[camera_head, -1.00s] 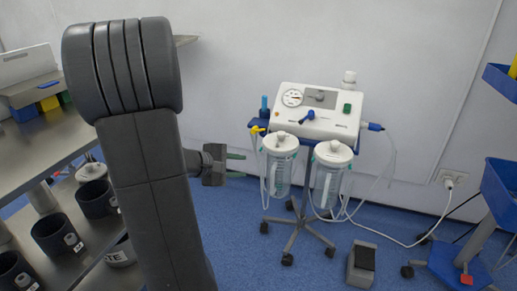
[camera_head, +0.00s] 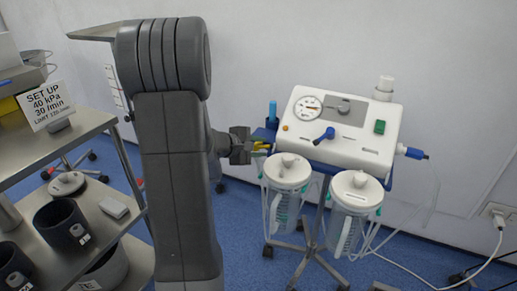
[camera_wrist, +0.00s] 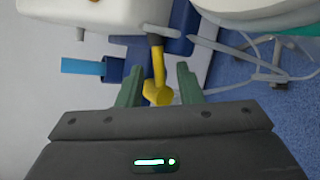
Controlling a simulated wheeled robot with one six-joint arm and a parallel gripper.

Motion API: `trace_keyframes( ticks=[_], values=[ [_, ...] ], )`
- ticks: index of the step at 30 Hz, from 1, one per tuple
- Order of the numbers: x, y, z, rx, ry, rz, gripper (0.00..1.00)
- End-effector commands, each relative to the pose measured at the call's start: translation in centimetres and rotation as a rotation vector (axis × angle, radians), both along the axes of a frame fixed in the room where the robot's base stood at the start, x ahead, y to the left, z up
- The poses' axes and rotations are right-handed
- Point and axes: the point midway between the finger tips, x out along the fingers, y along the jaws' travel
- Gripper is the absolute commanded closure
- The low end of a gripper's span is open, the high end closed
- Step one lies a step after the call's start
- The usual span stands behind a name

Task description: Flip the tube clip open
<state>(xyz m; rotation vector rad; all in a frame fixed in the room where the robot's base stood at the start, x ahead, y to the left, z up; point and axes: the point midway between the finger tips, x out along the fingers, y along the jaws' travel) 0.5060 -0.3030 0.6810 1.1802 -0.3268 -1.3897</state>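The yellow tube clip (camera_wrist: 158,72) hangs at the left side of the suction unit (camera_head: 350,130). In the wrist view it lies between the two green fingers of my gripper (camera_wrist: 158,80), with a gap visible on each side. In the head view my gripper (camera_head: 260,146) is at the unit's left edge and partly hides the clip. The gripper is open and holds nothing. Whether the clip is open or shut is hard to tell.
Two clear suction canisters with white lids (camera_head: 289,172) (camera_head: 356,192) hang below the unit. A blue cylinder (camera_wrist: 82,66) is beside the clip. Tubes hang around the canisters. A metal shelf cart (camera_head: 60,150) stands at the left with a pressure sign (camera_head: 47,104).

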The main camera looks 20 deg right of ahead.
Motion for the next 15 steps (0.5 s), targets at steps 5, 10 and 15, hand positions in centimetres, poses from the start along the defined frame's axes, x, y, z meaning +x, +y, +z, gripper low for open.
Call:
trace_keyframes(
  ticks=[5,10,15],
  values=[
    [0.01,-0.02,0.02,0.000,0.000,0.000,0.67],
    [0.00,-0.01,0.02,0.000,-0.001,0.000,0.93],
    [-0.01,0.00,0.02,0.000,-0.001,0.000,1.00]
  ],
)
